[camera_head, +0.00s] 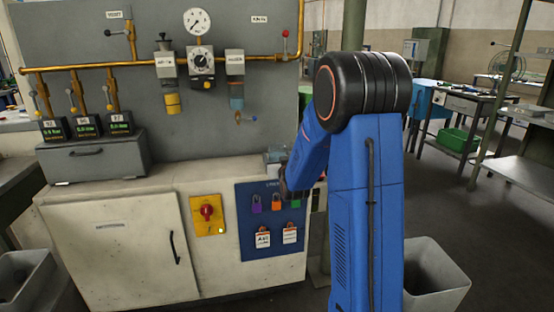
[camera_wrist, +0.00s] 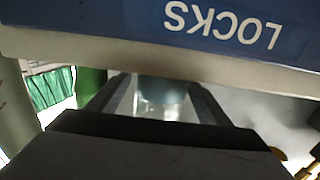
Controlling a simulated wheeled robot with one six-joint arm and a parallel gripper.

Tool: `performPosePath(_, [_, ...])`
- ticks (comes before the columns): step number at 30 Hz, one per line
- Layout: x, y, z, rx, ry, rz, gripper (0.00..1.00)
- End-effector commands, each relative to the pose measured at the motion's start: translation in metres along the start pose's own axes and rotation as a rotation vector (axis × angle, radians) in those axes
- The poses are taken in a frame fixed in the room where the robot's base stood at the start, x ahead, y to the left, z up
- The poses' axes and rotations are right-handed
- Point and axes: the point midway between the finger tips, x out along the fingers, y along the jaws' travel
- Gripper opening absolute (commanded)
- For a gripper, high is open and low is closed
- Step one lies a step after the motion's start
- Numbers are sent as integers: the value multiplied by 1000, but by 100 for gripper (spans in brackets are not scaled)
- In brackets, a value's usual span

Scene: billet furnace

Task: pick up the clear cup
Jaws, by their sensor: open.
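The clear cup (camera_wrist: 165,98) shows in the wrist view as a pale, see-through, bluish shape between my fingers. Only part of it is visible; the dark body of my gripper covers the near side. My gripper (camera_wrist: 160,100) is open, with one dark finger on each side of the cup. I cannot tell whether either finger touches it. In the head view, my blue arm hides most of the gripper near the counter's right end. I cannot make out the cup for certain there.
A blue locks board (camera_head: 270,220) with padlocks and tags is on the front of the pale cabinet (camera_head: 120,240); its lettering fills the top of the wrist view. Gauge panel and brass pipes (camera_head: 160,66) rise behind. Grey bins (camera_head: 437,275) stand on the floor. The counter's middle (camera_head: 185,175) is clear.

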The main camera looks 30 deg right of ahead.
Motion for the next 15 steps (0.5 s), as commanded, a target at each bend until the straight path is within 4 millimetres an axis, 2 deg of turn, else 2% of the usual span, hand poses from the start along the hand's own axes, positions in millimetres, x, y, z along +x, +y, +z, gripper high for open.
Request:
performPosePath(3, [18, -2, 1, 0, 0, 0, 72])
performPosePath(7, [32, -1, 1, 0, 0, 0, 72])
performPosePath(15, [37, -2, 1, 0, 0, 0, 72])
